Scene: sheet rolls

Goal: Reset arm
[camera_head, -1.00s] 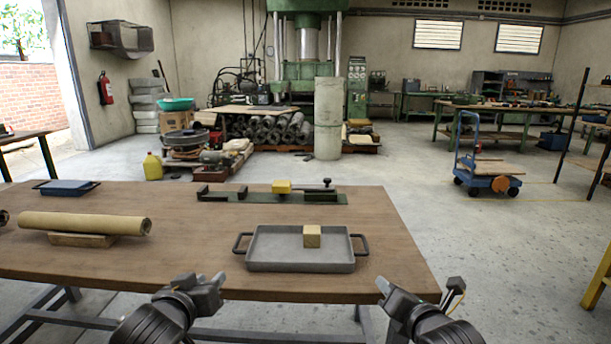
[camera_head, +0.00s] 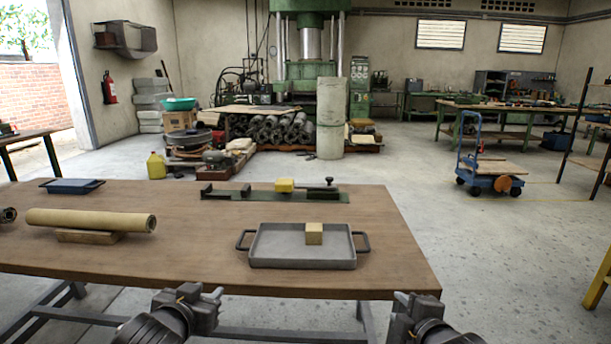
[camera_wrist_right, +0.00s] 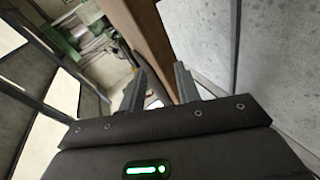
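My left gripper (camera_head: 201,296) is in front of the table's near edge, low in the head view. Whether its fingers are apart cannot be made out. My right gripper (camera_head: 417,301) is at the near right corner of the table (camera_head: 190,265), also low in the view. In the right wrist view my right gripper (camera_wrist_right: 159,84) shows two fingers apart with nothing between them. Both grippers are away from the objects on the table.
A tan roll (camera_head: 92,220) rests on a wooden block (camera_head: 87,237). A blue tray (camera_head: 72,186) lies far left. The table's middle is clear.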

